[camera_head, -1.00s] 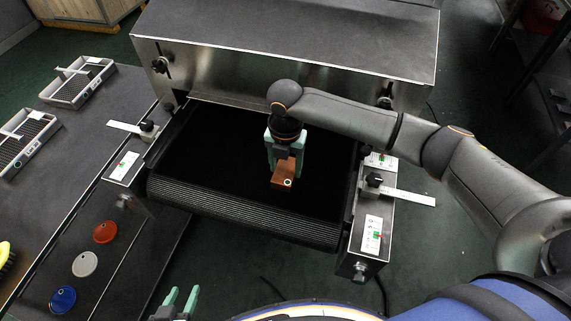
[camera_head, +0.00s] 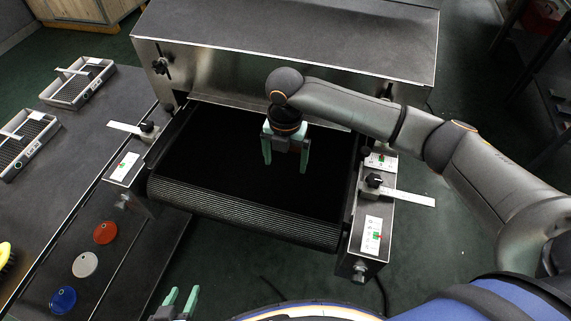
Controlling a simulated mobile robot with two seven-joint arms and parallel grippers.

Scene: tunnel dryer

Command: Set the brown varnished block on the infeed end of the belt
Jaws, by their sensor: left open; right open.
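My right gripper (camera_head: 285,162) is above the black belt (camera_head: 210,160). Its two green fingers are spread wide and the space between their tips looks empty and dark. The brown varnished block is not seen in the present view, neither between the fingers nor on the visible belt; I cannot tell whether the gripper hides it. My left gripper (camera_head: 181,299) is at the bottom edge, open and empty, partly cut off by the frame. The belt runs under the steel dryer housing (camera_head: 290,35), its near rounded end facing me.
Side rails with rulers and knobs flank the belt, with a right guide box (camera_head: 372,235).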

